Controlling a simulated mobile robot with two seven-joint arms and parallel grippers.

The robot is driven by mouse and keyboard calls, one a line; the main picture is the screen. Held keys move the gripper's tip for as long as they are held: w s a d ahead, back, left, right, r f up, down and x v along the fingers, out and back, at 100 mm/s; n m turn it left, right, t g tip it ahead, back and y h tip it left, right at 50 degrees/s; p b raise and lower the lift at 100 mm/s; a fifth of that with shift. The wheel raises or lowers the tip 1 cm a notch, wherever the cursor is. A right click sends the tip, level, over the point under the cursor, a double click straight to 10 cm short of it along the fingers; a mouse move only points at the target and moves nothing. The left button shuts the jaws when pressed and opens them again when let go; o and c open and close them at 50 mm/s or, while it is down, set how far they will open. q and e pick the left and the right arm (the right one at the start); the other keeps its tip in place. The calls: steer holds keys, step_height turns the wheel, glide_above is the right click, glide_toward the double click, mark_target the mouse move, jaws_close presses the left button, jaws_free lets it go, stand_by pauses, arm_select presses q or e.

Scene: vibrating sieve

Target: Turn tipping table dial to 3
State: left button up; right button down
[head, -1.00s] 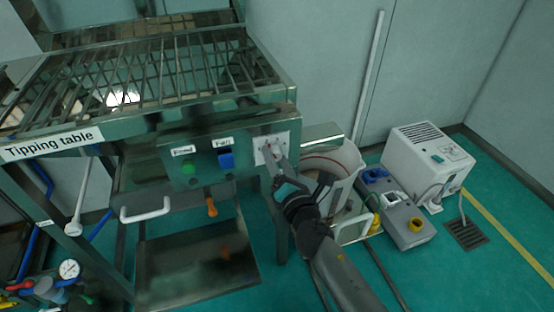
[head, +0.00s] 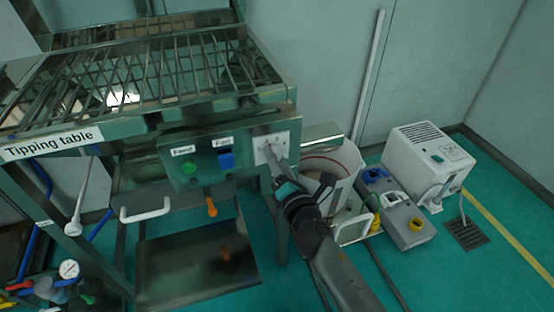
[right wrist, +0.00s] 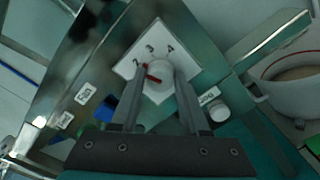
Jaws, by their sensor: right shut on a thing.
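The tipping table dial (right wrist: 163,71) is a pale round knob on a white plate (right wrist: 143,46) marked 2, 3 and 4. A red mark on the knob points left in the right wrist view, nearer the 2 than the 3. My right gripper (right wrist: 160,88) has its fingers on both sides of the knob and is shut on it. In the head view, the gripper (head: 275,172) reaches the white dial plate (head: 264,147) at the right end of the front panel, hiding most of the knob. My left gripper is not in view.
The tipping table (head: 45,143) has a green button (head: 188,168) and blue switch (head: 226,159) left of the dial. A white handle (head: 146,212) and orange knob (head: 211,207) are below. A white bucket (head: 345,165) stands close to my right arm.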

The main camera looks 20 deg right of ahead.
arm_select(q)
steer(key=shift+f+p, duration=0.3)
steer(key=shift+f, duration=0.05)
arm_select(e)
steer(key=shift+m, duration=4)
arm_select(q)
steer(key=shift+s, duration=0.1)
arm_select(e)
steer(key=shift+c, duration=2)
jaws_free()
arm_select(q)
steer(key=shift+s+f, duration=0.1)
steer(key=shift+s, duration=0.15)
arm_select(e)
steer(key=shift+s, duration=0.1)
